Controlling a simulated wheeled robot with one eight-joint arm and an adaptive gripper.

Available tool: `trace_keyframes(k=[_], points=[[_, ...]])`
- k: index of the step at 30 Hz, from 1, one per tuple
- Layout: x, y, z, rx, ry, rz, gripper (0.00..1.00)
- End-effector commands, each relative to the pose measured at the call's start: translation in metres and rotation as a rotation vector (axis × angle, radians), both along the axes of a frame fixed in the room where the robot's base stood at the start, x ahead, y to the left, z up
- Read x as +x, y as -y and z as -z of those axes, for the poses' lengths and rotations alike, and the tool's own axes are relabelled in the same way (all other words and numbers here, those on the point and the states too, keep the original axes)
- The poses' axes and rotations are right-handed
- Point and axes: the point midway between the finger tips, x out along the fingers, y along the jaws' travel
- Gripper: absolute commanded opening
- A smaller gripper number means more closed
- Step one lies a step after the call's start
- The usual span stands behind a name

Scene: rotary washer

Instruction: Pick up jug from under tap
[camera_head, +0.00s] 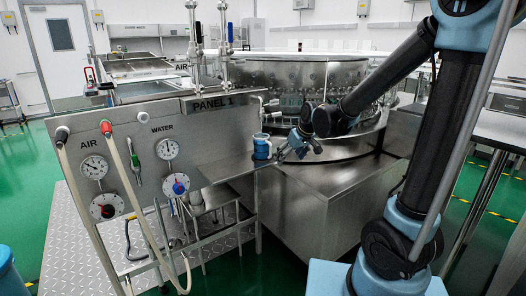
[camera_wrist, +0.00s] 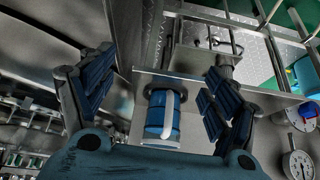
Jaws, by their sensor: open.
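The blue jug (camera_head: 262,147) stands upright on a small metal shelf (camera_head: 226,168) at the right side of the panel. In the wrist view the jug (camera_wrist: 156,118) shows blue, with a pale curved handle, between my finger pads. My gripper (camera_head: 283,152) is just right of the jug in the head view. In the wrist view my gripper (camera_wrist: 157,84) is open, one blue-padded finger on each side of the jug. I cannot tell whether either finger touches it. A small metal tap (camera_head: 267,104) projects from the panel edge above the jug.
The panel marked PANEL 1 (camera_head: 215,103) carries AIR and WATER gauges, valves and hoses left of the jug. The large round steel washer (camera_head: 305,75) and its base cabinet (camera_head: 320,205) stand behind and right of it. Green floor (camera_head: 35,190) is open at the left.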

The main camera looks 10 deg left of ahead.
Motion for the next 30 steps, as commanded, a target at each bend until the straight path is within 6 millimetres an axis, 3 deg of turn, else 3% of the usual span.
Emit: trace_keyframes(k=[3, 6, 11, 21, 30], points=[[0.005, -0.028, 0.006, 0.011, 0.015, -0.044, 0.81], [0.006, -0.041, 0.009, 0.017, 0.023, -0.062, 0.81], [0.012, -0.054, 0.011, 0.021, 0.028, -0.073, 0.81], [0.044, -0.09, 0.011, 0.02, 0.027, -0.071, 0.81], [0.056, -0.103, 0.011, 0.02, 0.027, -0.071, 0.81]])
